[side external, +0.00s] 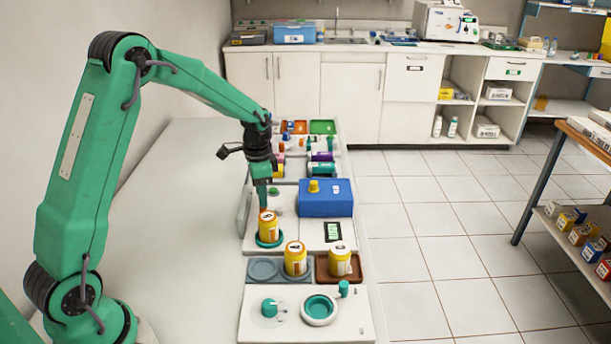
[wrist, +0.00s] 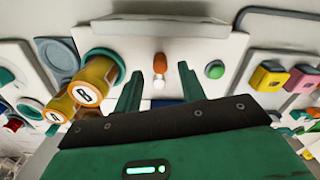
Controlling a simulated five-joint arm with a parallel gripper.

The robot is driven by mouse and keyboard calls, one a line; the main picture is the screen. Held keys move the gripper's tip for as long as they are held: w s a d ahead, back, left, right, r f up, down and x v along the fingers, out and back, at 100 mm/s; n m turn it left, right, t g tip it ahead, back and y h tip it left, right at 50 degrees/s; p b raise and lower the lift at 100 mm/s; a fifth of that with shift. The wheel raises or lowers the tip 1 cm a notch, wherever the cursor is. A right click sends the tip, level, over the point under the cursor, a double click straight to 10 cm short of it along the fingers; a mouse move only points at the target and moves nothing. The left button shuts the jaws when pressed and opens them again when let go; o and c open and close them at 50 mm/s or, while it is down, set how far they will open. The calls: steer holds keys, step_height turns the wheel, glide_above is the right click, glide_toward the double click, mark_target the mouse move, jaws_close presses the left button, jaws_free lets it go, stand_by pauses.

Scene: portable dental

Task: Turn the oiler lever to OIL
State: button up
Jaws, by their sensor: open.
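A small orange-brown lever (wrist: 160,62) with a white end stands on a white panel in the wrist view; I take it as the oiler lever. Any OIL mark is not legible. My gripper (wrist: 160,70) is open, with one green finger on each side of the lever in the picture; whether either touches it I cannot tell. In the side view my gripper (side external: 262,196) points down over the white panel, just behind a yellow bottle. The lever is mostly hidden there.
A yellow bottle (side external: 268,226) stands in a teal ring close to my gripper. A green button (wrist: 215,70) is right of the lever. A blue box (side external: 325,205) with a yellow knob stands to the right. Two more yellow bottles stand in front.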

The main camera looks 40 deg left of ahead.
steer(key=shift+f, duration=1.15)
jaws_close()
steer(key=shift+s+d+n, duration=0.1)
steer(key=shift+n, duration=0.2)
steer(key=n, duration=0.1)
steer(key=d+n, duration=0.1)
steer(key=n, duration=0.1)
steer(key=s+n, duration=0.1)
steer(key=n, duration=0.1)
steer(key=shift+d, duration=0.35)
steer(key=n, duration=0.1)
steer(key=d+n, duration=0.1)
steer(key=n, duration=0.2)
steer(key=shift+d+n, duration=0.35)
steer(key=shift+n, duration=0.05)
